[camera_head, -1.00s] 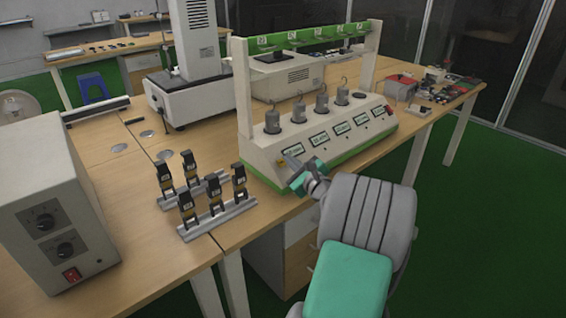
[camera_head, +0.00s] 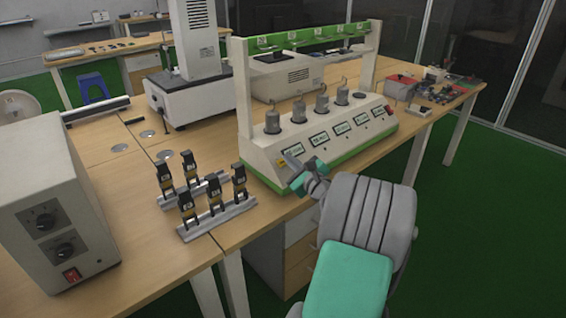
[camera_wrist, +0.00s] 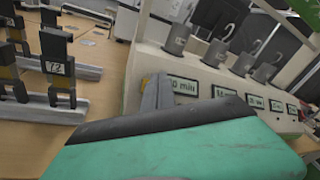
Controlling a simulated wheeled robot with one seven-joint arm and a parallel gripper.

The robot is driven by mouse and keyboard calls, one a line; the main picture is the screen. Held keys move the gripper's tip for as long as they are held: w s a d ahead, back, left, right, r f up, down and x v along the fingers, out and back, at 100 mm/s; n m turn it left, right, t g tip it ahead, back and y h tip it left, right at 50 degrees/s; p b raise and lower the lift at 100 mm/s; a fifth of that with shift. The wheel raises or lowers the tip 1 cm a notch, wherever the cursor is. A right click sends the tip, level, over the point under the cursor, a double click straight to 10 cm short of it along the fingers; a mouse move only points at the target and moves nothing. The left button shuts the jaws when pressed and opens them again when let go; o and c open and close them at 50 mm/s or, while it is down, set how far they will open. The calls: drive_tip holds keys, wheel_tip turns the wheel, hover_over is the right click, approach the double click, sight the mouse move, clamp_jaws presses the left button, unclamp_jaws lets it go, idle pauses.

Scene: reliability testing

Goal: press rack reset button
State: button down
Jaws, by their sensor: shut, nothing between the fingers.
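The rack (camera_head: 262,155) is a cream and green test stand on the wooden bench, with several grey hooked weights on top and a row of small display panels (camera_head: 320,139) on its sloped front. A red switch (camera_head: 388,110) sits at the right end of that front. My gripper (camera_head: 291,161) is shut and empty at the left end of the front panel. In the wrist view its grey fingertips (camera_wrist: 157,92) are beside the leftmost display (camera_wrist: 183,87). I cannot tell whether they touch the panel. Any reset button near the fingertips is hidden.
Black clamps (camera_head: 201,195) stand on rails left of the rack. A grey box with knobs (camera_head: 55,205) stands at the front left. A white instrument (camera_head: 185,92) stands behind. Red and dark parts (camera_head: 440,85) lie at the far right. The floor right of the bench is clear.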

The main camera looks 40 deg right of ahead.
drive_tip(key=shift+f, duration=0.1)
drive_tip(key=shift+w+f, duration=0.25)
drive_tip(key=shift+w, duration=0.05)
drive_tip(key=shift+w+f, duration=0.25)
idle(0.8)
idle(0.3)
drive_tip(key=shift+s+r+p, duration=0.55)
drive_tip(key=shift+p, duration=0.1)
drive_tip(key=shift+s+r+p, duration=1.7)
drive_tip(key=shift+r, duration=0.15)
